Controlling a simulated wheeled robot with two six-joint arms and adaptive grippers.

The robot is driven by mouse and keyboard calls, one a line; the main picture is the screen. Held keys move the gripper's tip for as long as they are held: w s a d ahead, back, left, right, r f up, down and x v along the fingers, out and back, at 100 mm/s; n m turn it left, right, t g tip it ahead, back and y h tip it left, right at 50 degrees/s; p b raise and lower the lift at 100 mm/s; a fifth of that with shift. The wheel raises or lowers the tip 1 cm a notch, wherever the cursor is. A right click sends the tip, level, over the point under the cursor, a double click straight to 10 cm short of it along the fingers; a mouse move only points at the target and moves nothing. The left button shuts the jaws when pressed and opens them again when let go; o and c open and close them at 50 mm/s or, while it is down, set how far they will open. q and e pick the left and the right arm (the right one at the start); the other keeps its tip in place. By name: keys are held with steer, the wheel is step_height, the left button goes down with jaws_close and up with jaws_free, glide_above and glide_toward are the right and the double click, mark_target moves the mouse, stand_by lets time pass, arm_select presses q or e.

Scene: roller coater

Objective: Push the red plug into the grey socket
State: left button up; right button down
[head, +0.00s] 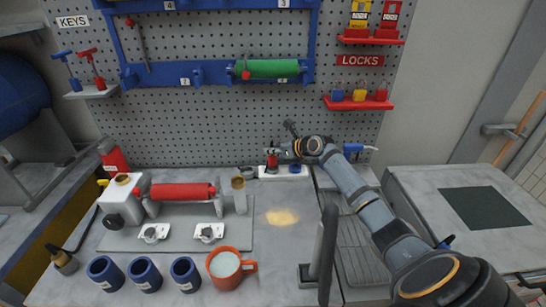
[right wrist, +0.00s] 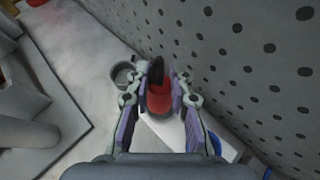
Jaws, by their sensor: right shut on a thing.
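The red plug (head: 272,161) is upright at the back of the bench, by the white block (head: 285,173). In the right wrist view the red plug (right wrist: 160,98) is between the fingers of my right gripper (right wrist: 161,88), which is shut on it. In the head view my right gripper (head: 279,151) reaches in from the right. I cannot tell whether the plug's lower end touches the white block. A grey ring-shaped piece (head: 247,172), open at the top, sits just left of the block; it also shows in the wrist view (right wrist: 123,75). I cannot tell if it is the grey socket.
A pegboard (head: 210,125) rises close behind the plug. A blue ring (head: 295,169) is on the white block's right part. The roller coater (head: 180,192) with its red roller stands left. Blue cups and an orange mug (head: 224,267) are in front. A dark upright post (head: 325,250) stands front right.

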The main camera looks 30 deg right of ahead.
mark_target(275, 157)
step_height(275, 157, down, 3)
steer(key=shift+s+r, duration=0.15)
steer(key=shift+r, duration=0.05)
steer(key=shift+s+a+f, duration=0.1)
steer(key=shift+s+f, duration=0.05)
steer(key=shift+f, duration=0.1)
steer(key=c, duration=1.3)
jaws_free()
steer(key=shift+f, duration=0.2)
steer(key=shift+o, duration=0.6)
steer(key=shift+w+f, duration=0.2)
steer(key=shift+w, duration=0.05)
steer(key=shift+s+r, duration=0.2)
steer(key=shift+r, duration=0.2)
steer(key=p+v, duration=0.3)
steer(key=v, duration=0.8)
steer(key=shift+s+r, duration=0.2)
steer(key=shift+r, duration=0.15)
